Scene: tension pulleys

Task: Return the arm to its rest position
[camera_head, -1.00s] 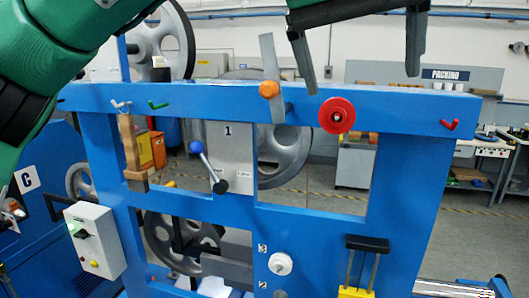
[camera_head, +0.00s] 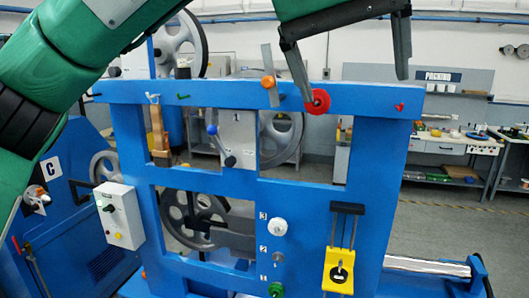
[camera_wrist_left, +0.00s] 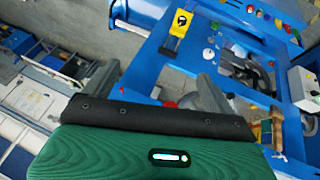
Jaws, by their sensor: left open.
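My left arm comes in from the upper left of the head view, with a green forearm and dark fingers. Its left gripper (camera_head: 355,88) is open and empty at the top, its two fingers wide apart. The left fingertip overlaps the red knob (camera_head: 317,102) in the picture; I cannot tell whether they touch. The blue machine frame (camera_head: 300,190) stands below and behind the gripper. In the left wrist view, the open gripper's dark fingers show beyond the green wrist cover, with the blue frame past them. My right gripper is not in view.
An orange-hubbed lever (camera_head: 268,82), blue-balled handle (camera_head: 213,130) and wooden-handled tool (camera_head: 158,130) are on the frame. A yellow block (camera_head: 339,271) sits low right. A control box (camera_head: 119,215) is at left. Open floor lies right of the frame.

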